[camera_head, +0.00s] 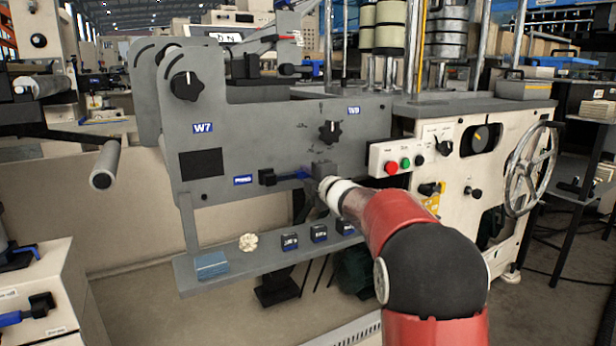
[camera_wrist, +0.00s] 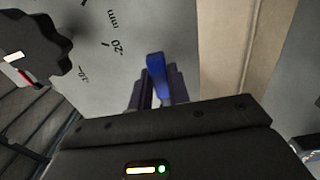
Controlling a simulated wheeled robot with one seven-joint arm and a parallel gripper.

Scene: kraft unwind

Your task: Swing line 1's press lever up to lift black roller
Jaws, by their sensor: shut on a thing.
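The press lever is a blue bar (camera_head: 291,176) on the grey machine panel, beside a small blue label (camera_head: 243,180). It runs roughly level from a black hub (camera_head: 267,177) at its left toward my gripper (camera_head: 316,172). In the wrist view the lever's blue end (camera_wrist: 156,76) stands between the two dark fingers of my gripper (camera_wrist: 157,92). The fingers are shut on it. My gripper's tips are partly hidden in the head view by my wrist. I cannot make out the black roller in either view.
A black star knob (camera_head: 330,131) sits on the panel just above my gripper; a dark knob (camera_wrist: 35,45) and scale marks show in the wrist view. A red and green button box (camera_head: 396,159) is close right. A grey shelf (camera_head: 228,262) with small items runs below.

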